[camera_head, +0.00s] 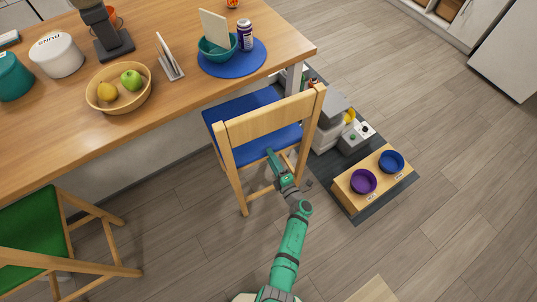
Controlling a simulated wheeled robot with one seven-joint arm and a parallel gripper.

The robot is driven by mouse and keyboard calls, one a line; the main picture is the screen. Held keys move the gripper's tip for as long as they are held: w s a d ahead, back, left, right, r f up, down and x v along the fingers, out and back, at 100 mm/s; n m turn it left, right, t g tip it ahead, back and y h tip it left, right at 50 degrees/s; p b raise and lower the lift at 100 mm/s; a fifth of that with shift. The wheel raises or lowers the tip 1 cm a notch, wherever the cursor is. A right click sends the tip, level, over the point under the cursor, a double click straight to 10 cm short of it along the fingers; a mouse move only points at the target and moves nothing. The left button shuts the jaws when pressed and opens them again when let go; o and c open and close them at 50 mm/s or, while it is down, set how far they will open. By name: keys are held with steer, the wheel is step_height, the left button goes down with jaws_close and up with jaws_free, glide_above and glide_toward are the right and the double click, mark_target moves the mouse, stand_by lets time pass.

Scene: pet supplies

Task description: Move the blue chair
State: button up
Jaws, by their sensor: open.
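The blue chair (232,107) stands upright at the table's front edge, with a blue seat and a light wooden frame. Its seat is partly under the tabletop, and its backrest (268,117) faces me. My gripper (280,158) is open at the back of the chair, below the top rail of the backrest. It overlaps the chair's rear in the picture. I cannot tell whether the fingers touch the wood. My green arm reaches up to it from the bottom of the picture.
A wooden table (190,105) holds a fruit bowl (119,90), canisters and a blue mat (232,57). A green chair (35,232) stands at left. Right of the blue chair, a dark floor mat (357,213) bears a wooden feeder (345,196) with two bowls. Floor at right is clear.

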mark_target(255, 143)
steer(key=shift+x, duration=1.7)
jaws_close()
